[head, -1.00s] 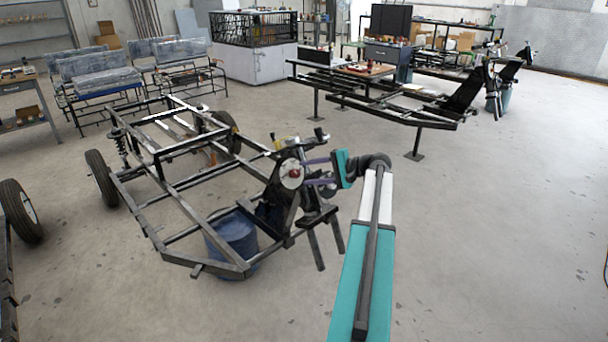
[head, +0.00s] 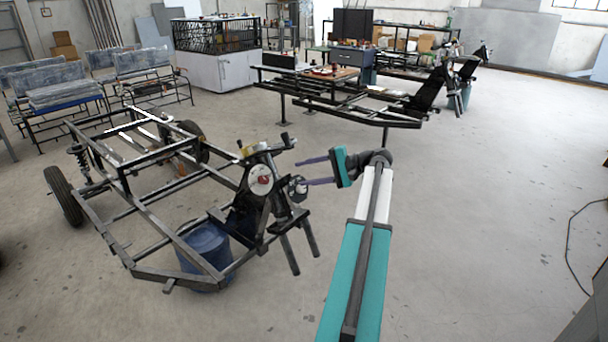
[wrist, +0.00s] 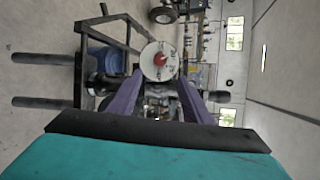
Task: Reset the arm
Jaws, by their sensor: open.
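My teal arm reaches forward in the head view and ends in my gripper (head: 300,172). Its two purple fingers are spread apart, with nothing seen between them. They point left toward the upright front end of the black cart frame (head: 178,235), which carries a round pale disc with a red centre (head: 262,180). In the wrist view the disc (wrist: 159,62) shows beyond and between the fingertips. In the head view the lower finger overlaps the edge of the handlebar parts; I cannot tell whether it touches.
A blue bucket (head: 205,248) stands under the cart frame. A second black frame (head: 345,98) and a workbench (head: 332,74) stand behind. Padded benches (head: 62,95) are at the far left. Open floor lies to the right, with a dark cable (head: 568,245) on it.

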